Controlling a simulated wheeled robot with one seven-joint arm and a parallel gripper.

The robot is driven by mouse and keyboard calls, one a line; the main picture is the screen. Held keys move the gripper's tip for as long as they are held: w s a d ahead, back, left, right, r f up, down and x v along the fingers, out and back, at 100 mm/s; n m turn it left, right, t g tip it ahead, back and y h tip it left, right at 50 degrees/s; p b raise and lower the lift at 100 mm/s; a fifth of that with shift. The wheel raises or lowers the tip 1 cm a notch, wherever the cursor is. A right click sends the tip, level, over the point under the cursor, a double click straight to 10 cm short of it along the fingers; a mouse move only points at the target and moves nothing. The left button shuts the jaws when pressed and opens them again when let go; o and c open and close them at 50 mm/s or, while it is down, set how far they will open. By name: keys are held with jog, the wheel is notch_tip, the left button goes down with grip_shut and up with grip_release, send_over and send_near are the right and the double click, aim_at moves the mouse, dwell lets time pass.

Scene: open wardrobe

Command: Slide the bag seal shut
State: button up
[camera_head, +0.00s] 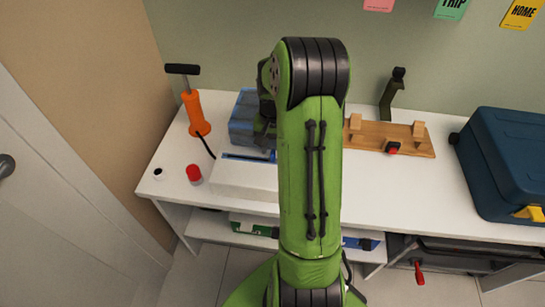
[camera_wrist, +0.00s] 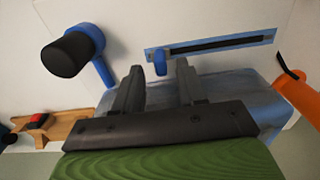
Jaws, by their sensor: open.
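The bag seal (camera_wrist: 210,43) is a blue strip with a dark line along it, lying on a white surface in the wrist view. A small blue slider tab (camera_wrist: 160,62) stands near the strip's left end. My gripper (camera_wrist: 157,70) is open, with one dark finger on each side of the tab; I cannot tell whether either touches it. A translucent blue bag (camera_wrist: 240,95) lies behind the fingers. In the head view the bag (camera_head: 243,119) and strip (camera_head: 243,157) show left of my arm, which hides the slider and most of the gripper.
A black-capped blue fitting (camera_wrist: 72,54) stands close left of the gripper in the wrist view. An orange hand pump (camera_head: 196,115) and a red-topped item (camera_head: 194,174) are at left. A wooden rack (camera_head: 365,133) and blue case (camera_head: 510,150) are at right.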

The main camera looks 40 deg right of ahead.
aim_at(273, 152)
notch_tip(273, 152, down, 3)
jog(key=shift+b, duration=0.3)
jog(key=shift+r, duration=0.1)
grip_shut()
